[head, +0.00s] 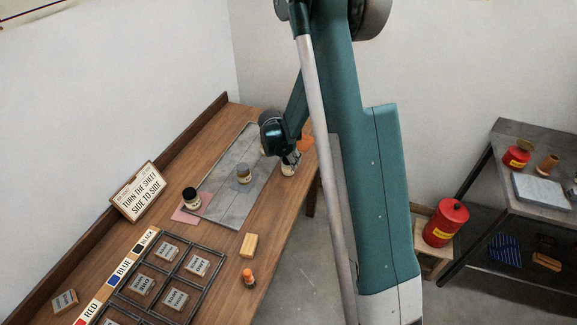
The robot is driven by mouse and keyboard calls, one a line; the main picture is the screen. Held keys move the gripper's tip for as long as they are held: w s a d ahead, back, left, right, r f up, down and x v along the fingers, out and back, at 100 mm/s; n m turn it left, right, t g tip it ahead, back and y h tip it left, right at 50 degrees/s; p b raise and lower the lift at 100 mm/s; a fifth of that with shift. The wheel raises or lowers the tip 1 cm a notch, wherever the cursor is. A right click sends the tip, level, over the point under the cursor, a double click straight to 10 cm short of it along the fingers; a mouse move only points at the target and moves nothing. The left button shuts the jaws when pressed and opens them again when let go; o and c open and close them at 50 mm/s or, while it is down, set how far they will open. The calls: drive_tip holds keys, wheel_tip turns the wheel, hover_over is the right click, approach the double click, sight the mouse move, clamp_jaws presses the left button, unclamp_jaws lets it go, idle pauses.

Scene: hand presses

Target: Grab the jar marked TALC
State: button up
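Three small jars stand on the wooden bench, and their labels are too small to read, so I cannot tell which is marked TALC. One jar with a dark lid (191,198) stands on a pink sheet at the left. A third pale jar (288,170) stands near the bench's right edge, directly below my gripper (291,158). My gripper's fingers are at or just over its top. They are small and dark, and I cannot tell whether they touch it.
The grey plate (225,207) lies along the bench (225,265). A sign (137,192) leans at the left. A divided rack (187,287) holds several blocks in front. A tan block (249,245) and an orange-topped item (248,278) stand near the front edge.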

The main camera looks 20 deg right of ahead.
drive_tip(key=shift+r, duration=0.1)
drive_tip(key=shift+r, duration=4.9)
